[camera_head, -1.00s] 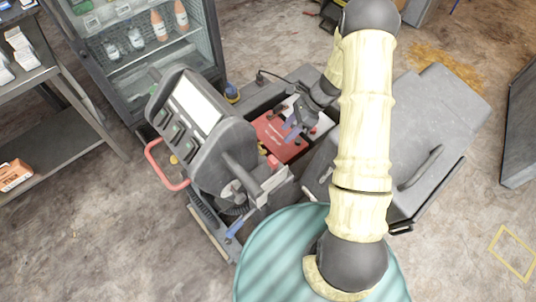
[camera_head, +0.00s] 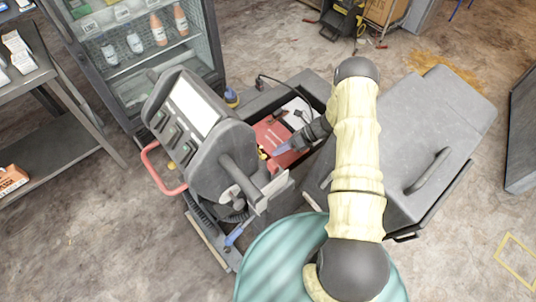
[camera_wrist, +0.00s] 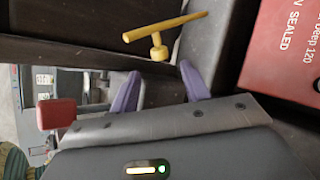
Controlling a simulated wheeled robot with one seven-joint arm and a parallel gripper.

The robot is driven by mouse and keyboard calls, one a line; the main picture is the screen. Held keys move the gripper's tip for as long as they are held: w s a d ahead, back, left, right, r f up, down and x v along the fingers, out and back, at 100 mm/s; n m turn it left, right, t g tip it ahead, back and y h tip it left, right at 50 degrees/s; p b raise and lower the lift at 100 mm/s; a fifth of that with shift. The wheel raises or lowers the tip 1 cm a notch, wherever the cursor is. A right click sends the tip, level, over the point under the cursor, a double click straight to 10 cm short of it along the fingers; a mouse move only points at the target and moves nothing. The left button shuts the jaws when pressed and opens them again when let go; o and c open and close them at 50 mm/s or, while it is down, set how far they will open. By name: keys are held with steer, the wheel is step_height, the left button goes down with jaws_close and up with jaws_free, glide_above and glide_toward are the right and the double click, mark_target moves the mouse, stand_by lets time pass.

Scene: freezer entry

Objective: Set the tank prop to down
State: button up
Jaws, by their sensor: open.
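A yellow T-shaped piece (camera_wrist: 158,40), a bar on a short stem, stands just beyond my fingertips in the wrist view. It may be the tank prop, but I cannot confirm this. A small yellow bit (camera_head: 262,153) shows beside the console in the head view. My gripper (camera_wrist: 160,84) has two purple fingers spread apart with nothing held between them. In the head view my gripper (camera_head: 282,149) is low over the open tank bay, close to the console's right side. The yellow piece's lower end is hidden, and my forearm covers part of the bay.
A red box (camera_head: 270,133) with white lettering sits in the bay. The grey console (camera_head: 205,125) with a screen stands left, a grey lid with a handle (camera_head: 425,172) right. A glass-door fridge and shelf stand behind left.

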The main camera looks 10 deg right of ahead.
steer(key=p+x, duration=0.1)
steer(key=x, duration=0.5)
steer(key=shift+a, duration=0.1)
steer(key=shift+c, duration=0.5)
jaws_close()
